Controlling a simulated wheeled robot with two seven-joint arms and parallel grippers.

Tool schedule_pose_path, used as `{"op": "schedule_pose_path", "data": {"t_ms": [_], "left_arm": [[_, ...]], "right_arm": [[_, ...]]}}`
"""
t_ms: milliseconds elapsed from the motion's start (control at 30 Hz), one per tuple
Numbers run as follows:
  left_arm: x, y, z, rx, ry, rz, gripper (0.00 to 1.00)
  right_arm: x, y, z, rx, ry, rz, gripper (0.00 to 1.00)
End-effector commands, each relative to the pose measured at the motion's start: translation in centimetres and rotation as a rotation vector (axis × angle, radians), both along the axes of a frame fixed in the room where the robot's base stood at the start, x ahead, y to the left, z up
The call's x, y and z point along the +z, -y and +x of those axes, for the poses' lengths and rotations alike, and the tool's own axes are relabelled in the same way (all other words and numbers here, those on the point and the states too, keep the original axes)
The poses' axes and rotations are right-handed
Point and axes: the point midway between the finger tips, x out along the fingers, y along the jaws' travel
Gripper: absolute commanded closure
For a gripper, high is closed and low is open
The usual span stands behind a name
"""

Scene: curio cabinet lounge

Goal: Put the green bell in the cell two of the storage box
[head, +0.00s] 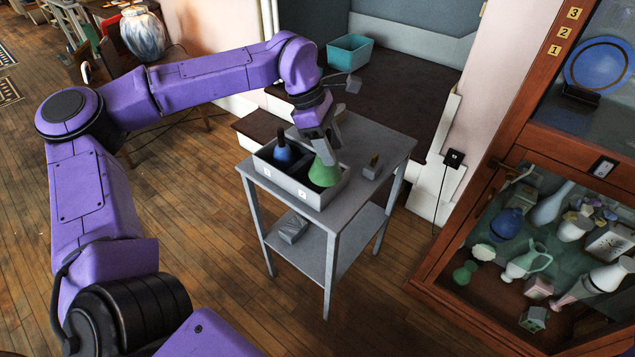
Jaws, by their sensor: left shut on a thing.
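The green bell (324,174) is in the head view, at the right-hand cell of the grey storage box (297,190). My left gripper (324,152) is over that cell, shut on the upper part of the green bell, and hides its handle. The bell looks upright and its lower edge is within the cell's outline; I cannot tell whether it touches the floor of the box. A blue bell (283,153) with a dark handle stands in the left-hand cell. Small white labels are on the box front, too small to read surely. My right gripper is not in view.
The box stands on a grey two-shelf table (386,150). A small object with a brown top (373,167) stands right of the box. A grey block (292,228) lies on the lower shelf. A glass-fronted wooden cabinet (467,222) is at right, and a teal bin (350,54) behind.

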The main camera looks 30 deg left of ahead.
Motion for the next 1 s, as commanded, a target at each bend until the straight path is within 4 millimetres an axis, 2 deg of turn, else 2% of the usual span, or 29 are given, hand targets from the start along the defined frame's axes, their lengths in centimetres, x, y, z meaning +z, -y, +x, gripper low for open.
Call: {"op": "schedule_pose_path", "data": {"t_ms": [100, 300, 500, 633, 800, 1000], "left_arm": [[0.9, -1.2, 0.6, 0.356, 0.007, 0.0, 1.0], [1.8, -2.9, 1.6, 0.961, 0.008, 0.004, 1.0], [2.4, -4.0, 2.2, 1.385, 0.003, 0.004, 1.0], [1.9, -4.2, 2.3, 1.493, -0.003, 0.003, 1.0], [-2.0, -4.2, 2.2, 1.507, -0.008, 0.003, 1.0], [-4.5, -4.2, 2.3, 1.506, -0.007, 0.0, 1.0]], "right_arm": [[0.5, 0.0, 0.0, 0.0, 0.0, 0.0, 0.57], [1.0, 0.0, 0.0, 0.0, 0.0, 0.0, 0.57], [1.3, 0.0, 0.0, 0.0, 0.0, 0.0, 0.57], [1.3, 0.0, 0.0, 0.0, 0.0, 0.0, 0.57], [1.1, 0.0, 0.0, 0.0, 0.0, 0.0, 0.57], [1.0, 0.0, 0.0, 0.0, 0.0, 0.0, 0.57]]}}
